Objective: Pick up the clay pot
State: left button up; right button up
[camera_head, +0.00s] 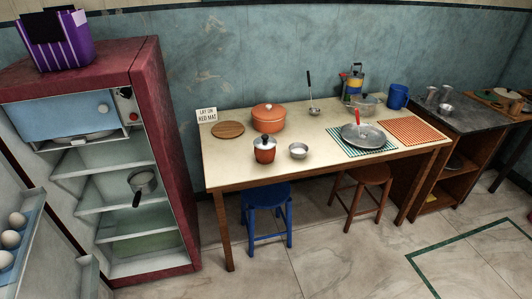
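A wide terracotta-orange lidded pot (268,121), which looks like the clay pot, stands upright on the pale-topped table (225,171), near its back left. Its lid is on. A smaller red-brown pot (265,155) with a dark top stands in front of it, near the front edge. Neither of my grippers is in view, and nothing touches the pots.
A round wooden board (228,130) and sign (207,115) are left of the pot. A metal bowl (298,150), ladle (312,95) and large pan (363,137) are right. Stools (266,196) stand below; an open fridge (150,150) is left.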

aim_at(264, 157)
jog(key=i+l+z, duration=0.55)
jog(key=i, duration=0.5)
jog(key=l, duration=0.1)
